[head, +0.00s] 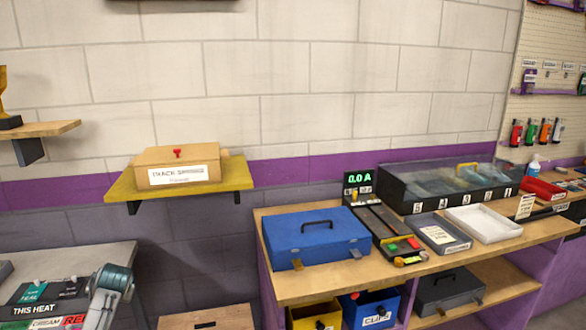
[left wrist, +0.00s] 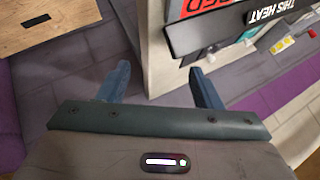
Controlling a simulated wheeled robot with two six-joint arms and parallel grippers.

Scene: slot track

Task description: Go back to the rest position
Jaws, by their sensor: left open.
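My left gripper (left wrist: 160,84) shows in the left wrist view with its two blue fingers spread wide apart and nothing between them. Past the fingers are the floor and the side of a grey table. In the head view, part of my left arm shows at the lower left, in front of the grey table (head: 90,256); its gripper is out of that picture. My right gripper is in neither view.
A black "THIS HEAT" holder (head: 45,298) is on the grey table close to my left arm. A wooden bench (head: 300,287) carries a blue toolbox (head: 315,240) and a white tray (head: 484,224). A yellow shelf (head: 236,173) holds a cardboard box (head: 178,168).

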